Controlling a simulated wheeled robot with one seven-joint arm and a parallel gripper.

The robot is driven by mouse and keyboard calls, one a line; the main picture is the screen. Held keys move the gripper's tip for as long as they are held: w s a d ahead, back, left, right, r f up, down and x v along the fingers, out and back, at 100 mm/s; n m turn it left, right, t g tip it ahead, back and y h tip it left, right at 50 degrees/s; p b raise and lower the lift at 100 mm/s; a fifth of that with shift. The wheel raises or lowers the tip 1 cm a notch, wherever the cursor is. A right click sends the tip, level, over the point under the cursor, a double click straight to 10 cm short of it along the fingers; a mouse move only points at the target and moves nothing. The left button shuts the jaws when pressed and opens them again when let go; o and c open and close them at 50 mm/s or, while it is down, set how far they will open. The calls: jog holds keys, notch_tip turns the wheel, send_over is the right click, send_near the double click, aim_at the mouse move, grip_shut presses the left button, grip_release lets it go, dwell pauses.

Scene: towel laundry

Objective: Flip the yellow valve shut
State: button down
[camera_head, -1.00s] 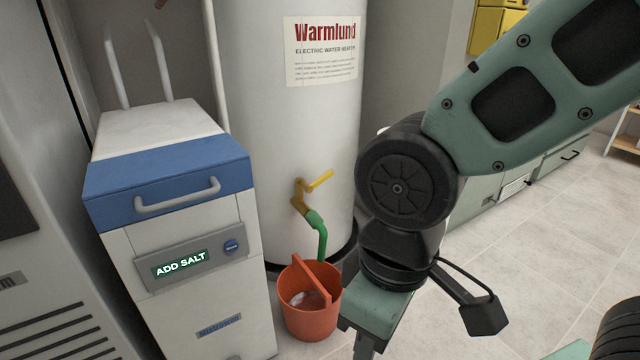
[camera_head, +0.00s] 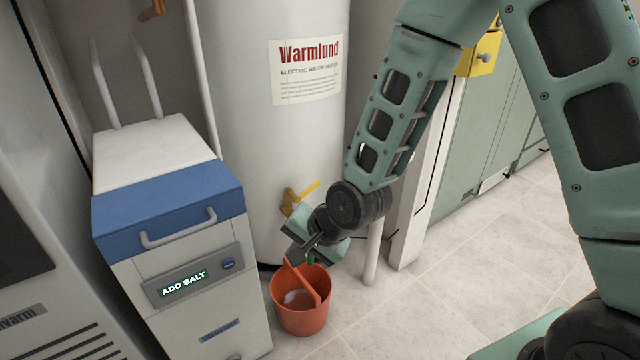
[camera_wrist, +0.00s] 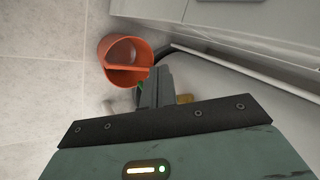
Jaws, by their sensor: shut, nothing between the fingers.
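The yellow valve (camera_head: 303,192) sits low on the front of the white water heater (camera_head: 283,135). Its lever points up and to the right, out from the tank. My gripper (camera_head: 295,254) is shut and empty, just below and in front of the valve, and covers the valve's lower part. In the wrist view the closed fingers (camera_wrist: 155,86) point toward the bucket, with a small yellow-brown piece (camera_wrist: 184,99) showing beside them. A bit of the green hose (camera_head: 312,261) shows under the gripper. I cannot tell whether the gripper touches the valve.
An orange bucket (camera_head: 301,317) with a handle stands on the floor below the gripper, with something pale in it. A white and blue salt unit (camera_head: 180,222) reading "ADD SALT" stands close on the left. Tiled floor on the right is free.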

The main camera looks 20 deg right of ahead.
jog(key=w+d+f+m+t+p, duration=0.2)
jog(key=w+d+m+t+p, duration=0.25)
jog(key=w+m, duration=0.35)
jog(key=m+t+h+p, duration=0.3)
jog(key=m+t+p, duration=0.1)
jog(key=m, duration=1)
send_near(307, 191)
jog(key=s+d+f, duration=0.1)
jog(key=d+f, duration=0.3)
jog(key=f, duration=0.1)
jog(key=shift+d+f, duration=0.15)
jog(key=shift+d, duration=0.25)
jog(key=b+x, duration=0.4)
jog(key=x, duration=0.6)
jog(key=shift+y, duration=0.3)
jog(key=shift+s+a+r+b, duration=0.1)
jog(key=shift+a+r+b, duration=0.15)
jog(key=shift+r, duration=0.45)
jog(key=shift+s+a+r+b, duration=0.15)
jog(key=shift+a+r, duration=0.2)
jog(key=shift+r, duration=0.3)
jog(key=shift+a+r+b, duration=0.2)
jog(key=shift+a+r, duration=0.1)
jog(key=shift+r, duration=0.4)
